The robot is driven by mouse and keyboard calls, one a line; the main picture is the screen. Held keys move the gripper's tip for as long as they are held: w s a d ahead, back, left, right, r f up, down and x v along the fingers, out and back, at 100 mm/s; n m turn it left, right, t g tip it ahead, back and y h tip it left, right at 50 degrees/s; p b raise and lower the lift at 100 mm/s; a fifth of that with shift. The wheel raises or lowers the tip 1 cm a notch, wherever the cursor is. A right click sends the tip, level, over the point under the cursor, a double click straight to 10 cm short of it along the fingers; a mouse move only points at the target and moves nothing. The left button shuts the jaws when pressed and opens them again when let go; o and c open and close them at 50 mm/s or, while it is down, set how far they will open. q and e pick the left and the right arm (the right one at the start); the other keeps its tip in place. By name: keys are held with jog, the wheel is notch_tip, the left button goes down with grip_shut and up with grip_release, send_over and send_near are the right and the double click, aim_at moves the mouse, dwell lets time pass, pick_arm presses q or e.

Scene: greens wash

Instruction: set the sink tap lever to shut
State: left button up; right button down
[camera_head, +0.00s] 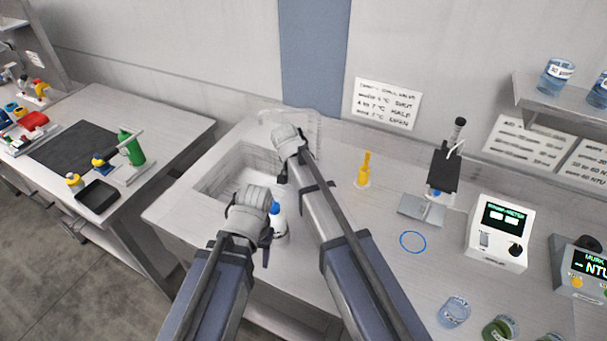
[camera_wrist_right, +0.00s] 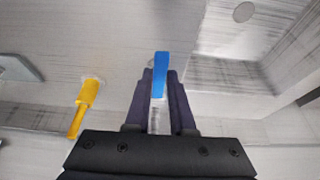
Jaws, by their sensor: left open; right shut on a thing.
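In the right wrist view a blue bar (camera_wrist_right: 161,66), which looks like the sink tap lever, stands between the fingers of my right gripper (camera_wrist_right: 160,85). The fingers are shut on it. In the head view my right gripper (camera_head: 283,174) is over the right side of the sink (camera_head: 213,176), and its arm hides the lever there. My left gripper (camera_head: 267,246) is open in front of the sink, close beside a white bottle with a blue cap (camera_head: 280,228). I cannot tell whether it touches the bottle.
A yellow lever (camera_head: 364,172) stands on the counter right of my right arm; it also shows in the right wrist view (camera_wrist_right: 84,105). Further right are a blue ring (camera_head: 412,234), a microscope-like stand (camera_head: 441,172) and a meter (camera_head: 498,232). Jars (camera_head: 454,311) stand at the front.

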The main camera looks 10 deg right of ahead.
dwell(0.4)
jog(key=c, duration=0.8)
grip_release()
jog(key=shift+o, duration=0.2)
pick_arm(q)
notch_tip(320, 180, up, 7)
jog(key=p, duration=0.7)
jog(key=shift+r, duration=0.15)
pick_arm(e)
jog(key=v, duration=0.8)
jog(key=shift+f, duration=0.2)
